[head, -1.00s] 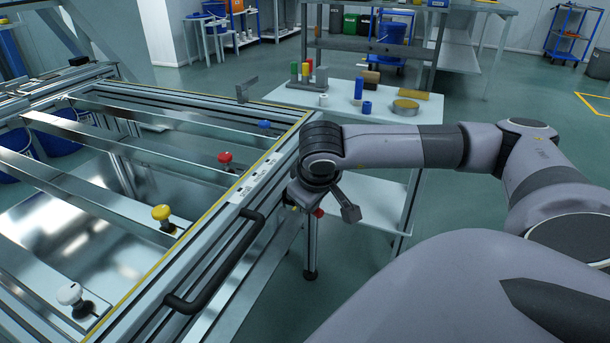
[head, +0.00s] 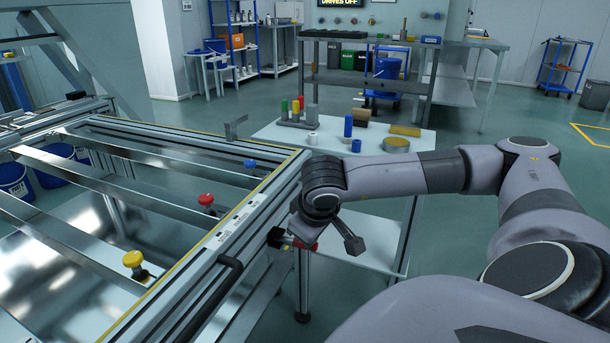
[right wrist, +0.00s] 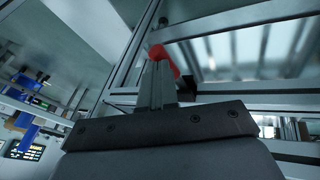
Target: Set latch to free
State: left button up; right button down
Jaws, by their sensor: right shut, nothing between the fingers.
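A red part (head: 308,244), which looks like a latch handle, sits beside a black block (head: 276,237) on the near right side of the fixture frame (head: 262,196). In the right wrist view a red, rounded handle (right wrist: 168,60) lies right at my fingertips. My right gripper (right wrist: 157,78) is shut with nothing between its fingers. Whether the fingertips touch the red handle I cannot tell. In the head view my right wrist hides most of the gripper, just above the red part. The latch's setting cannot be read. My left gripper is not in view.
The fixture carries red (head: 206,199), yellow (head: 132,259) and blue (head: 249,163) knobs and a black bar handle (head: 215,290). A white side table (head: 285,134) with several small items stands behind my right arm.

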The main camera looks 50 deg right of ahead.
jog(key=shift+w+d+f, duration=0.15)
jog(key=shift+d+f, duration=0.05)
jog(key=shift+d, duration=0.55)
jog(key=shift+w+d, duration=0.3)
jog(key=shift+d, duration=0.25)
dwell(1.0)
jog(key=shift+w+a, duration=0.1)
jog(key=shift+a, duration=0.05)
dwell(1.1)
